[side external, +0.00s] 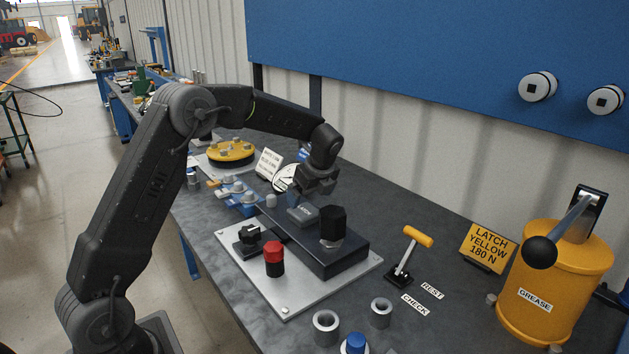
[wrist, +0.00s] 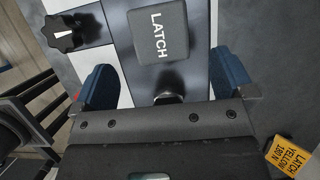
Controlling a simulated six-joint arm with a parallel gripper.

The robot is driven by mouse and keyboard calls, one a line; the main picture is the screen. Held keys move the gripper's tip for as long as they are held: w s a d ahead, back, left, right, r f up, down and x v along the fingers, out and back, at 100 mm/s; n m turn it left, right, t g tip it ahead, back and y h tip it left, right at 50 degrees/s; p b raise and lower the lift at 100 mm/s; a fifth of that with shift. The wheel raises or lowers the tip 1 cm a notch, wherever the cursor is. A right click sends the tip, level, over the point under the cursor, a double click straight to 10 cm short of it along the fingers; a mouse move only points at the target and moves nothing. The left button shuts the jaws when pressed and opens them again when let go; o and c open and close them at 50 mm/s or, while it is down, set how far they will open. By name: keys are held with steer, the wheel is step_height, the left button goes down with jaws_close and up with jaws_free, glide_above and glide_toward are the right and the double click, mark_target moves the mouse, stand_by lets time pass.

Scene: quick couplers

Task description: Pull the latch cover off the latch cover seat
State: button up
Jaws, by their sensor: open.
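The latch cover is a small grey block marked LATCH (wrist: 158,32), and it shows in the side view (side external: 302,214) on a long black base (side external: 345,258). My gripper (side external: 318,186) is above the base, close over the latch cover. In the wrist view my gripper (wrist: 165,78) is open, with its two blue finger pads well apart and nothing between them. The cover lies beyond the fingertips in that view, apart from both.
A red-capped post (side external: 273,258) and a black pointer knob (wrist: 72,30) are on the silver plate (side external: 285,300). A yellow-handled lever (side external: 408,258) and a yellow grease drum (side external: 550,285) stand to the right.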

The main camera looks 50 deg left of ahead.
mark_target(304, 210)
steer(key=shift+x, duration=3.2)
steer(key=shift+c, duration=0.4)
steer(key=shift+r, duration=0.1)
steer(key=c, duration=0.9)
